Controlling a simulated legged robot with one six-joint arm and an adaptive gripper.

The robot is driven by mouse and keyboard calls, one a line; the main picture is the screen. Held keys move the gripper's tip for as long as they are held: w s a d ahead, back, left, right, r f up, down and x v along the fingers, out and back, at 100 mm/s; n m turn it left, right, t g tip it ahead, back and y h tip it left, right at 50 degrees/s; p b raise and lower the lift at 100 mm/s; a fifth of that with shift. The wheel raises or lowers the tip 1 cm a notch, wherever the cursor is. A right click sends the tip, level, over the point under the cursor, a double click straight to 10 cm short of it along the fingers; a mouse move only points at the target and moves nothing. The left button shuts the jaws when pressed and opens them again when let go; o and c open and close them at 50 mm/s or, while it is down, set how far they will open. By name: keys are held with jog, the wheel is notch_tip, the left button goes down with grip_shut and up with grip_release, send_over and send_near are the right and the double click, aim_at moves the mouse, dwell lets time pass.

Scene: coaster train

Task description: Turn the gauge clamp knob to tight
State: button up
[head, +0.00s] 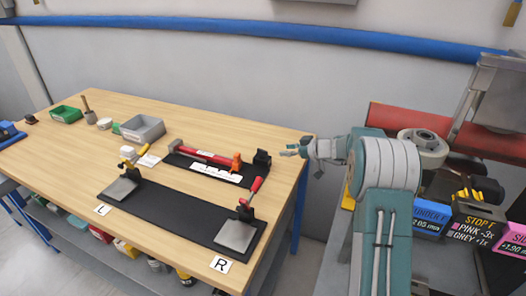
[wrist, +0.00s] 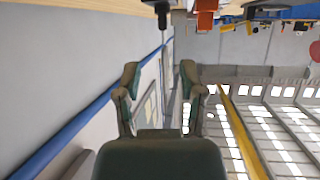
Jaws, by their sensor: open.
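A gauge fixture with a dark base (head: 176,160), a red bar (head: 208,157) and white scale labels (head: 202,168) lies near the table's back right edge. An orange part (head: 236,163) stands upright near its right end, with a black block (head: 262,159) beyond. I cannot tell which of these is the clamp knob, or its setting. My gripper (head: 291,152) is right of the black block, apart from it, pointing left. In the wrist view my gripper (wrist: 159,76) is open and empty. A black part (wrist: 162,12) and an orange part (wrist: 207,12) show at the top edge.
A long black plate (head: 180,213) with two toggle clamps, one red-handled (head: 256,187), lies in front. A grey bin (head: 143,128) and a green bin (head: 66,115) stand farther left. A machine with a red beam (head: 392,119) and labelled boxes (head: 477,222) is at right.

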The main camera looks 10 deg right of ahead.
aim_at(262, 150)
jog(key=x, duration=1.1)
jog(key=shift+s+a, duration=0.1)
grip_shut()
